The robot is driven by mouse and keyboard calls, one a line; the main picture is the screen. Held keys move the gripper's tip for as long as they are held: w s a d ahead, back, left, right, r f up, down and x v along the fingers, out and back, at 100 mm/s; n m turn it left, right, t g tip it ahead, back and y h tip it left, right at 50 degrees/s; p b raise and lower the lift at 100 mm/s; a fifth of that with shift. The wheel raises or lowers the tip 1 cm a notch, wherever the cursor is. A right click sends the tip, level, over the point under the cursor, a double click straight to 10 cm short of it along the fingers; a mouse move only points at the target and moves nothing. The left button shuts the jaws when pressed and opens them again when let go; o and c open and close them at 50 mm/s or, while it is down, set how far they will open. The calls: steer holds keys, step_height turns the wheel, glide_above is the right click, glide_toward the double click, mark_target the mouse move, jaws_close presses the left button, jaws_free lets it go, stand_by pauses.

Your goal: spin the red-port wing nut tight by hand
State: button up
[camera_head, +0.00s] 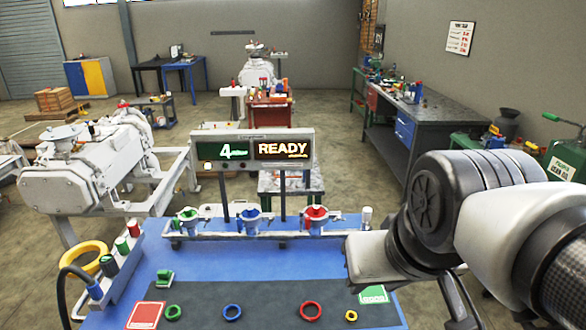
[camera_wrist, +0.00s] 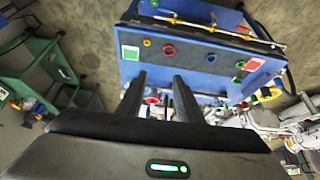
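The red port (camera_head: 316,214) stands at the right end of a row of three ports on the rail at the back of the blue table; its wing nut is too small to make out. A blue port (camera_head: 252,215) and a green port (camera_head: 188,215) stand to its left. My gripper (camera_wrist: 159,76) has its two dark fingers apart, with nothing seen held. A red round part (camera_wrist: 153,99), which looks like the red port, shows between and beyond the fingers in the wrist view. The fingers cannot be made out in the head view.
A display (camera_head: 253,150) reading "4" and "READY" stands behind the ports. Green (camera_head: 173,313), blue (camera_head: 232,312), red (camera_head: 310,311) and yellow (camera_head: 351,315) rings lie on the dark mat. A knob box (camera_head: 121,255) is at the left. A metal post (camera_head: 367,217) stands right of the red port.

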mark_target(339, 219)
stand_by(0.3)
